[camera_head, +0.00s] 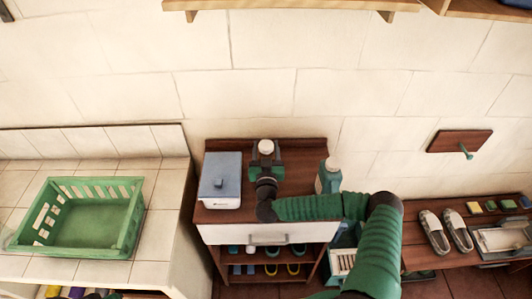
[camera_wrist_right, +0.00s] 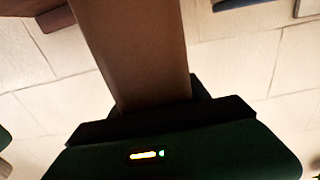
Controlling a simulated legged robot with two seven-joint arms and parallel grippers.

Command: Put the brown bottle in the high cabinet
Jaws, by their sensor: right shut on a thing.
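The brown bottle (camera_wrist_right: 132,50) fills the upper middle of the right wrist view, between the jaws of my right gripper (camera_wrist_right: 160,112). In the head view my right gripper (camera_head: 266,162) is above the small dark wooden cabinet and shut on the bottle. Only a pale cap (camera_head: 266,146) shows there; the body is hidden by the gripper. Whether its base touches the top I cannot tell. A wooden wall shelf (camera_head: 290,5) is cut off at the top edge, and another wooden unit (camera_head: 485,9) at the top right; which is the high cabinet is unclear.
A blue-lidded white box (camera_head: 220,180) stands left of my gripper on the dark cabinet (camera_head: 290,151). A teal bottle (camera_head: 328,180) stands close on the right. A green crate (camera_head: 85,215) sits on the tiled counter. A wall peg (camera_head: 462,142) juts out at right.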

